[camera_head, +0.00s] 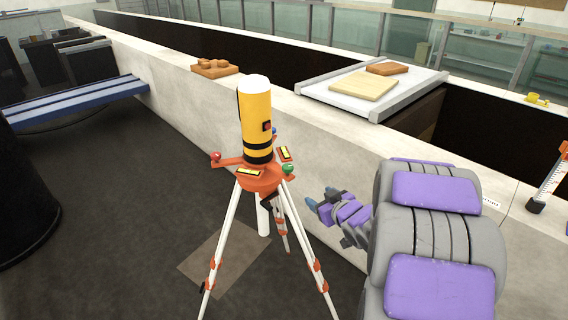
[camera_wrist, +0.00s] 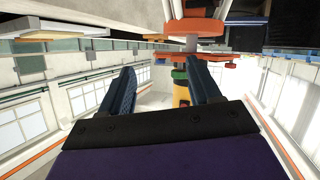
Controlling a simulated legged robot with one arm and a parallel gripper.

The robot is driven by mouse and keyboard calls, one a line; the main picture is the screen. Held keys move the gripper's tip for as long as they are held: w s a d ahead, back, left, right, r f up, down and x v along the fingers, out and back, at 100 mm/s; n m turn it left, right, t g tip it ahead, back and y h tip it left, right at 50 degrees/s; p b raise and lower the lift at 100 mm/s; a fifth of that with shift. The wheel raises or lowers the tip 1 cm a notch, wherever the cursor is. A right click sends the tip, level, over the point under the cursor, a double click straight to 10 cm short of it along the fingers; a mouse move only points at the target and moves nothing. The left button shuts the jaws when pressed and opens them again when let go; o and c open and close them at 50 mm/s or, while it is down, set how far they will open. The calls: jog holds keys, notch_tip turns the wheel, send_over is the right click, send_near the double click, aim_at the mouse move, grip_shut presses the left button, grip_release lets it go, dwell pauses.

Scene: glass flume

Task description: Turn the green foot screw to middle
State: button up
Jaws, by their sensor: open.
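The green foot screw (camera_head: 288,168) is a small round knob on the right side of the orange tripod head (camera_head: 262,180), under the yellow instrument (camera_head: 256,118). It also shows in the wrist view (camera_wrist: 179,74), between my fingers in the picture and nearer the right one. My gripper (camera_head: 321,198) is open and empty, to the lower right of the screw in the head view. Its two blue fingers (camera_wrist: 162,68) are spread wide in the wrist view, with no visible contact on the screw. I cannot read the screw's setting.
A red knob (camera_head: 216,156) and a blue knob (camera_head: 274,131) sit on the same head. White tripod legs (camera_head: 291,215) with orange clamps stand close to my arm. The pale flume wall (camera_head: 180,85) runs behind. Dark floor (camera_head: 130,190) lies open to the left.

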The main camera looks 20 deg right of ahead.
aim_at(288, 168)
jog(key=w+a+t+y, duration=0.1)
jog(key=w, duration=0.4)
jog(key=w+a+r+t+y+b, duration=0.1)
jog(key=w, duration=0.5)
jog(key=w+a+r+t+y, duration=0.1)
jog(key=w+a+t, duration=0.1)
jog(key=w, duration=0.3)
jog(key=shift+w+r+y, duration=0.15)
jog(key=shift+w+y, duration=0.1)
jog(key=shift+y, duration=0.05)
jog(key=shift+c, duration=0.4)
jog(key=c, duration=0.9)
jog(key=shift+b, duration=0.35)
jog(key=shift+m+h+b, duration=0.3)
jog(key=shift+h+b, duration=0.15)
jog(key=shift+h, duration=0.05)
